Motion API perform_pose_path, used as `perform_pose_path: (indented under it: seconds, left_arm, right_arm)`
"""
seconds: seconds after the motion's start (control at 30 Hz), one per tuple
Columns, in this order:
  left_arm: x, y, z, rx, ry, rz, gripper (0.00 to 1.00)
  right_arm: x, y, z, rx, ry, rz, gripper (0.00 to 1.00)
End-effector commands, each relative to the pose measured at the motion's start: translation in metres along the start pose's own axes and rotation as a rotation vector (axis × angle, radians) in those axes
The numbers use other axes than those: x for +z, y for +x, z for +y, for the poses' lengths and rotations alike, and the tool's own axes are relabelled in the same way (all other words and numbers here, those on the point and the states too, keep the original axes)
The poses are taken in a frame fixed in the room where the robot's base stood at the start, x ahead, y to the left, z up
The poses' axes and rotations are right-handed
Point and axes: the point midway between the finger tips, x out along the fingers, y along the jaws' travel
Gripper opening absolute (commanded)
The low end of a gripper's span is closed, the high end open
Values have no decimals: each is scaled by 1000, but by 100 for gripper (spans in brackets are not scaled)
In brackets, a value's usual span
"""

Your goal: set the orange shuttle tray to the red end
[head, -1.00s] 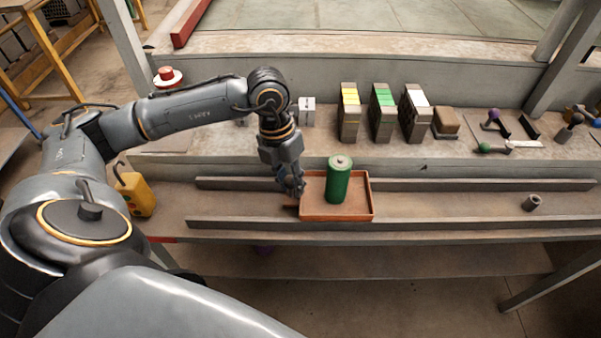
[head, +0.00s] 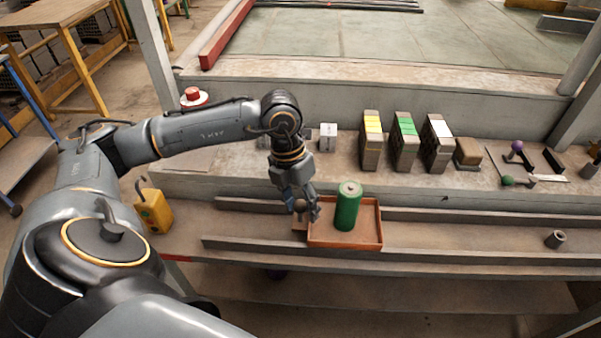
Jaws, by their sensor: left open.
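The orange shuttle tray (head: 365,238) sits between two long rails, left of their middle. A green cylinder (head: 347,208) with a pale top stands upright in it. A small brownish tab (head: 300,222) shows at the tray's left side, partly hidden by my fingers. A red mark (head: 177,258) on the bench's front edge shows near the rails' left end. My left gripper (head: 302,208) is open, pointing down at the tray's left edge, its fingers around or just above the tab; I cannot tell if they touch it. My right gripper is not in view.
A yellow control box (head: 153,210) stands beyond the left end. Several blocks (head: 404,142) and a red button (head: 193,96) stand on the ledge behind.

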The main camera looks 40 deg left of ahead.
Motion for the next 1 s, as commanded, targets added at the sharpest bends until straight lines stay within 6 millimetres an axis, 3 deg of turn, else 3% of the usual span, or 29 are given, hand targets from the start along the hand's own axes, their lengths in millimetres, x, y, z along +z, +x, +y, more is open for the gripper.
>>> perform_pose_path:
  seconds: [0.27,0.73,1.0]
  left_arm:
    - [-1,-4,0,-1,1,4,51]
    - [1,-94,0,-1,0,-2,51]
    - [0,-118,0,0,0,2,51]
  right_arm:
    - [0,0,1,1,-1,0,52]
    - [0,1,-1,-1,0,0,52]
    - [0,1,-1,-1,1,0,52]
